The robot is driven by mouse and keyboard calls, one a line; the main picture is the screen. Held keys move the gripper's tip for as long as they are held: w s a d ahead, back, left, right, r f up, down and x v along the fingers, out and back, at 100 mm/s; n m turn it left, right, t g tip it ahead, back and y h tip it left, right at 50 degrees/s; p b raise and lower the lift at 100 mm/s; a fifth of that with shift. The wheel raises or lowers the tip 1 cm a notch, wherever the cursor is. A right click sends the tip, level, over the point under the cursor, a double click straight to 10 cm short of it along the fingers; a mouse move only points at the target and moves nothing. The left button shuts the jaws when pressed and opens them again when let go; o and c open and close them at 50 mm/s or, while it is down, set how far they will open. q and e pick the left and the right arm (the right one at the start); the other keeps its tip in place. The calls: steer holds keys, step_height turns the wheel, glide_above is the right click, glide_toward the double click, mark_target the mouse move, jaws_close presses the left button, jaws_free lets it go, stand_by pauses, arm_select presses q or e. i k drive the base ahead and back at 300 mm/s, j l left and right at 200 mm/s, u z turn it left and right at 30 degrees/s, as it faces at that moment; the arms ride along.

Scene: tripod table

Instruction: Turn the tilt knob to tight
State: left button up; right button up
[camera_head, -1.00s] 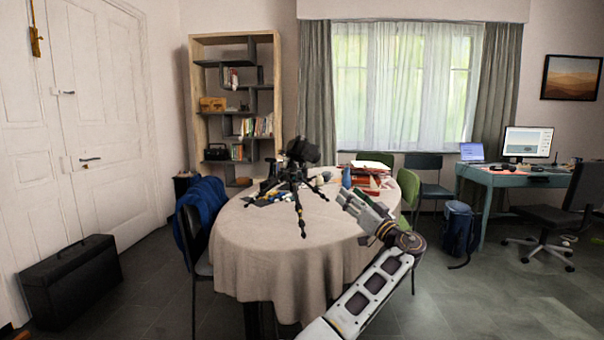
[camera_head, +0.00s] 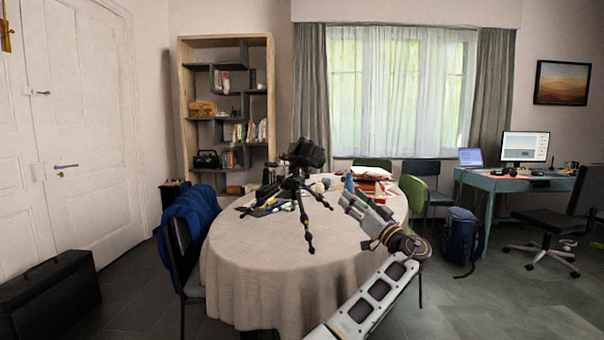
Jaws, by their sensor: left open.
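A black tripod (camera_head: 298,186) stands with its legs spread on the round table, carrying a dark camera or head (camera_head: 306,152). The tilt knob is too small and dark to make out.
The round table (camera_head: 250,260) has a beige cloth. Tools (camera_head: 262,207) lie left of the tripod, and books and papers (camera_head: 372,180) lie behind my gripper. A chair with a blue jacket (camera_head: 187,225) stands at the left. The front of the tabletop is clear.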

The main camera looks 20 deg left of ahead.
mark_target(307, 169)
steer(key=i+j, duration=0.15)
steer(key=j, duration=0.2)
steer(key=i+j, duration=0.15)
steer(key=j, duration=0.15)
steer(key=i+j, duration=0.15)
steer(key=j, duration=0.2)
steer(key=i+j, duration=0.1)
steer(key=j, duration=0.2)
